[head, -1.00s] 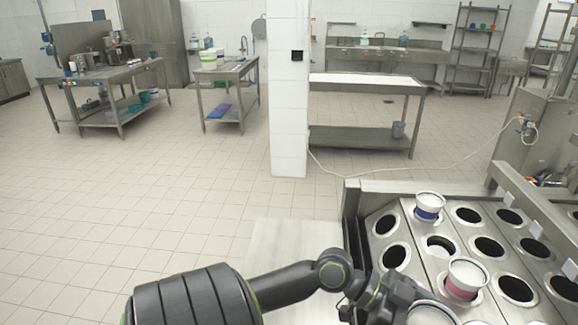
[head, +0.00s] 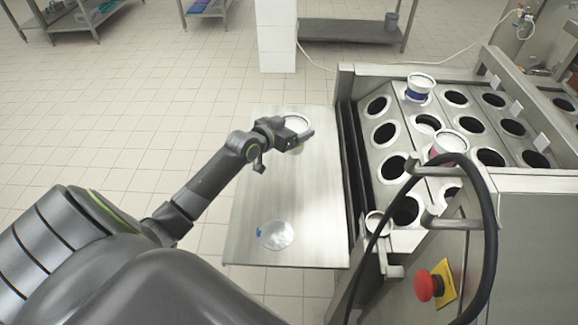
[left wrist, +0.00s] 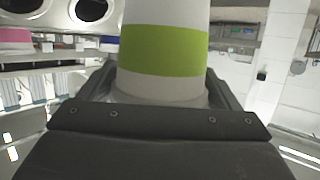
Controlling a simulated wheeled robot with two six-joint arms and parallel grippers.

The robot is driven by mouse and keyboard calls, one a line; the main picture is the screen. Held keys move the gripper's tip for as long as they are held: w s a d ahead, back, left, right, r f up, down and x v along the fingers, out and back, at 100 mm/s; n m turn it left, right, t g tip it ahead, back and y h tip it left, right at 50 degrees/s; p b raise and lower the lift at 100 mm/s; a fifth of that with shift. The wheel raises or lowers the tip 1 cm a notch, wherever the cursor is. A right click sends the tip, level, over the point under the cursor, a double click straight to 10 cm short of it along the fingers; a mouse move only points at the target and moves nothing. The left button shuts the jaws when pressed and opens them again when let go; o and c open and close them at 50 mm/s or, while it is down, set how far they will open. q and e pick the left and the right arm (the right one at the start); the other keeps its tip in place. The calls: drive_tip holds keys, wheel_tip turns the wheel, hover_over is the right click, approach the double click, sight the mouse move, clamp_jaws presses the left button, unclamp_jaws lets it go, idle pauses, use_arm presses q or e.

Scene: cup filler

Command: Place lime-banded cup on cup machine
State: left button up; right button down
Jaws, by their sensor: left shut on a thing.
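My left gripper (head: 299,137) is shut on the lime-banded cup (left wrist: 165,50), a white cup with a broad lime-green band that stands between the fingers in the left wrist view. In the head view only the cup's pale round top (head: 295,122) and a little of its side show. Gripper and cup are over the far part of the flat metal shelf, left of the cup machine (head: 470,122). The machine has rows of round dark holes in its sloping top. My right gripper is not in view.
A blue-banded cup (head: 418,92) and a pink-banded cup (head: 446,147) sit in machine holes. A pale disc (head: 277,235) lies on the near part of the metal shelf (head: 262,190). A black hose (head: 490,220) arches beside a red button (head: 424,286).

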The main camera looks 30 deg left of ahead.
use_arm(q)
drive_tip(key=shift+w+a+f+n+y, duration=0.3)
drive_tip(key=shift+w+a+f+y, duration=0.25)
drive_tip(key=shift+w+a, duration=0.2)
wheel_tip(320, 180, down, 6)
drive_tip(key=shift+a+r+b, duration=0.1)
drive_tip(key=shift+b, duration=0.4)
drive_tip(key=shift+f+b, duration=0.8)
drive_tip(key=shift+f, duration=1.35)
drive_tip(key=shift+f, duration=0.1)
drive_tip(key=o, duration=1.1)
drive_tip(key=shift+c, duration=0.2)
